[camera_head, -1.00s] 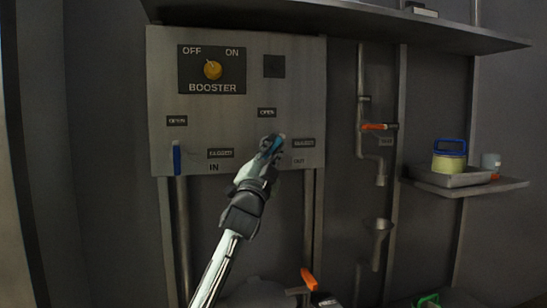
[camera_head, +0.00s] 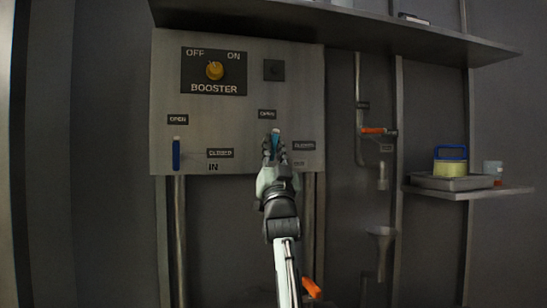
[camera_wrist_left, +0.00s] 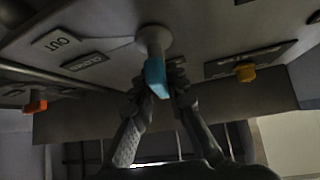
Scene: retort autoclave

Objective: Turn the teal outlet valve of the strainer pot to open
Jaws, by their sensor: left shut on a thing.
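The teal outlet valve handle (camera_head: 275,138) is on the right part of the grey panel, above OUT. It stands about upright, its top just below the OPEN label (camera_head: 267,114); the CLOSED label (camera_head: 304,146) is to its right. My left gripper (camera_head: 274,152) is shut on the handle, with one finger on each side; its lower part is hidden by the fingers. In the left wrist view the teal handle (camera_wrist_left: 156,77) sits between the fingertips (camera_wrist_left: 159,90), at the end of a pale stem. My right gripper is not in view.
The blue inlet handle (camera_head: 176,154) points upright at the panel's left. The orange BOOSTER knob (camera_head: 215,70) is above. A long shelf (camera_head: 340,24) overhangs the panel. At right are an orange-handled tap (camera_head: 373,131), a funnel (camera_head: 381,236) and a side shelf (camera_head: 470,193).

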